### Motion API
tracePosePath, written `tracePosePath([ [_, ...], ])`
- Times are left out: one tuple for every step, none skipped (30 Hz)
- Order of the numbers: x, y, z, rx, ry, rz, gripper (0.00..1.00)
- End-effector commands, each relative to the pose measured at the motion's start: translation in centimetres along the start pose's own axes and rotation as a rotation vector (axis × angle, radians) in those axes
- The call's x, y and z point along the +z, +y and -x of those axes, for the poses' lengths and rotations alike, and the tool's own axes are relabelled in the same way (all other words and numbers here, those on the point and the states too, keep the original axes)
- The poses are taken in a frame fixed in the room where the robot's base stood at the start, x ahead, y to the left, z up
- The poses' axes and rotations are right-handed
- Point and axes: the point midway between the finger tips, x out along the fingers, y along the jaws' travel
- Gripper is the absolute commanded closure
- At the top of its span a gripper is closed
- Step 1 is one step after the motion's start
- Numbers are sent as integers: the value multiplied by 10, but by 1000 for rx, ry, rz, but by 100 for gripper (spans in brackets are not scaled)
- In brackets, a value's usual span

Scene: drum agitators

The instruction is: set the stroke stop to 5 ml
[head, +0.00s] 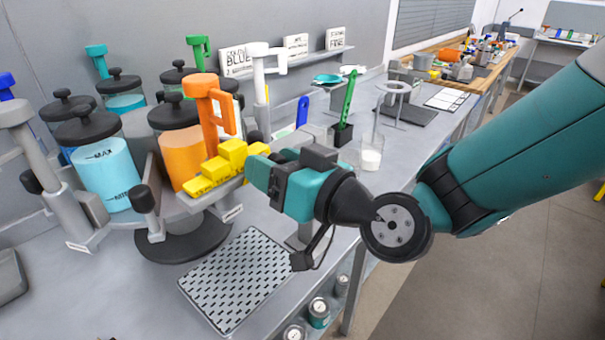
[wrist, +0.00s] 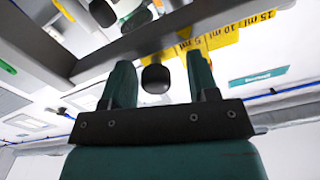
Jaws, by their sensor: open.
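A yellow stepped block (head: 228,165) stands at the front of the dispenser beside the orange pump handle (head: 212,105). In the wrist view its yellow scale (wrist: 225,36) shows 15 ml, 10 ml and what looks like a 5 ml mark. A dark rounded knob (wrist: 155,80) appears between my finger pair, near the low end of the scale. My gripper (head: 262,168) is at the right end of the yellow block in the head view. In the wrist view my gripper (wrist: 159,62) has its fingers apart, with gaps beside the knob. Contact with the knob cannot be told.
An orange canister (head: 182,155) and a cyan canister (head: 107,172) stand on the round dispenser. A perforated tray (head: 238,280) lies in front. A beaker (head: 371,155) and a grey ring stand (head: 393,90) are on the bench to the right. Other pump handles rise behind.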

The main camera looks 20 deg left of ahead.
Motion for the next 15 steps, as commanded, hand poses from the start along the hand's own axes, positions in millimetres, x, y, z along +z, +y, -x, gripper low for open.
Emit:
tracePosePath([
  [0,0,0,0,0,0,46],
  [0,0,0,0,1,0,46],
  [0,0,0,1,1,0,46],
  [0,1,1,1,1,0,46],
  [1,1,3,1,1,0,46],
  [1,1,6,1,2,0,46],
  [2,2,9,1,2,-1,46],
  [3,2,13,2,2,-1,46],
  [4,2,19,2,3,1,46],
  [5,3,25,3,3,-1,46],
  [6,3,31,3,4,0,46],
  [6,3,40,3,4,1,46],
  [7,4,48,5,4,0,46],
  [7,3,55,4,4,1,46],
  [8,3,66,4,4,1,46],
])
